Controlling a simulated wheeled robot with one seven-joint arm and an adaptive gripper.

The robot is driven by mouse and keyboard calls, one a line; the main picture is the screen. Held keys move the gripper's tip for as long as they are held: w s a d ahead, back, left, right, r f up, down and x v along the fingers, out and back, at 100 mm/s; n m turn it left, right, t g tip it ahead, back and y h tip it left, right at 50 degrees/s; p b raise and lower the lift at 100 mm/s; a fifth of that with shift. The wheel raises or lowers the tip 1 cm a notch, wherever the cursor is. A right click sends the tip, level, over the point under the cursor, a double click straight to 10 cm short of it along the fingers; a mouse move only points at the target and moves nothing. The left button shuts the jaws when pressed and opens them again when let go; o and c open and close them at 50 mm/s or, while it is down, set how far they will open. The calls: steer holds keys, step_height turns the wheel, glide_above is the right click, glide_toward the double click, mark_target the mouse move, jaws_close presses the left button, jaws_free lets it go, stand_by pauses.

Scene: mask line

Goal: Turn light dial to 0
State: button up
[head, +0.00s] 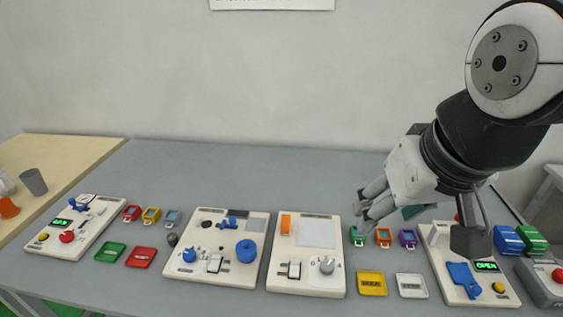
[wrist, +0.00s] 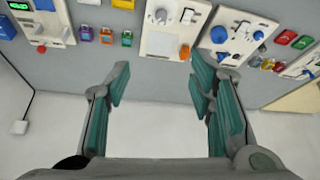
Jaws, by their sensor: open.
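A silver dial (head: 327,265) with a pointed knob on a round white face sits at the front right of the middle white panel (head: 300,288). It also shows at the top of the wrist view (wrist: 162,17). Its markings are too small to read, and no label names it as the light dial. A blue round knob (head: 246,251) and a smaller blue knob (head: 189,255) are on the panel to its left. My gripper (head: 368,205) is open and empty, above the table, behind and to the right of the silver dial, apart from it.
A white switch (head: 294,270) is left of the silver dial, and an orange part (head: 285,224) is behind. Small coloured padlock-like pieces (head: 383,237) stand right of the panel. A panel with a green "OPEN" display (head: 487,266) is further right. The table behind the panels is clear.

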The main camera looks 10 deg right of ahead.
steer(key=w+f+m+g, duration=0.2)
steer(key=w+f, duration=0.1)
steer(key=w, duration=0.3)
steer(key=m+g+p, duration=0.1)
steer(key=m+g, duration=0.2)
steer(key=m, duration=0.2)
glide_above(327, 265)
step_height(327, 265, down, 18)
step_height(327, 265, down, 13)
steer(key=shift+f+p, duration=0.15)
steer(key=shift+p, duration=0.5)
steer(key=c, duration=1.1)
